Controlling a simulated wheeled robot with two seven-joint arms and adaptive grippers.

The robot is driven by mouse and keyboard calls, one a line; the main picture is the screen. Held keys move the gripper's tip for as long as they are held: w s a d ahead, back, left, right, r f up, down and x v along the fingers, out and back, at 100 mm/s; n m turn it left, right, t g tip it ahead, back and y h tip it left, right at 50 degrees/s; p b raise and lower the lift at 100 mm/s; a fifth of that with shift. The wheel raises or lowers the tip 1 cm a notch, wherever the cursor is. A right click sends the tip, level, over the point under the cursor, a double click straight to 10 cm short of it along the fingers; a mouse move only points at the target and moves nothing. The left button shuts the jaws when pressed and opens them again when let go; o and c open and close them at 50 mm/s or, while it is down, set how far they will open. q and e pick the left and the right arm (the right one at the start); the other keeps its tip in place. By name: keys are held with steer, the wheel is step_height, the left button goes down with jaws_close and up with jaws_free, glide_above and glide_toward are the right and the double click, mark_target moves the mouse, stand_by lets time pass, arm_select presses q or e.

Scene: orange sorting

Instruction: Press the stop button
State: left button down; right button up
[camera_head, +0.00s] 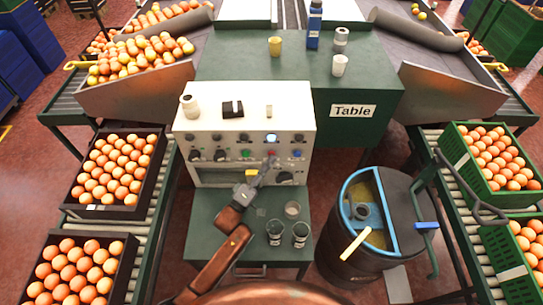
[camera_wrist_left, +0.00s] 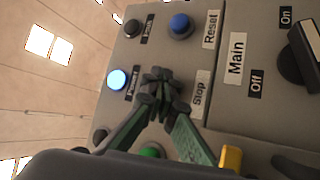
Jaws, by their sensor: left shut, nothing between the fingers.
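The light control panel (camera_head: 240,110) stands on a green table and carries rows of knobs, lamps and buttons. In the wrist view the Stop label (camera_wrist_left: 198,95) sits beside my left gripper's fingertips. My left gripper (camera_wrist_left: 160,88) is shut and empty, with its tips in front of the spot next to that label. The stop button there is hidden behind the tips, and I cannot tell whether they touch it. In the head view my left gripper (camera_head: 265,170) is just below the red button (camera_head: 272,153). My right gripper is out of view.
In the wrist view the blue Reset button (camera_wrist_left: 180,24), the green button (camera_wrist_left: 151,151) and a lit lamp (camera_wrist_left: 117,79) surround the tips. The main switch (camera_wrist_left: 296,62) is to the right. Glass jars (camera_head: 300,234) stand on the lower table. A barrel (camera_head: 365,225) is at right.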

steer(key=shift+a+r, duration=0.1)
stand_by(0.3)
arm_select(q)
steer(key=shift+s+p, duration=0.6)
steer(key=shift+s, duration=0.35)
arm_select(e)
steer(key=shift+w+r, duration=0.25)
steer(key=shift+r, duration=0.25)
arm_select(q)
steer(key=s+p, duration=0.2)
steer(key=s, duration=0.3)
steer(key=shift+p, duration=0.3)
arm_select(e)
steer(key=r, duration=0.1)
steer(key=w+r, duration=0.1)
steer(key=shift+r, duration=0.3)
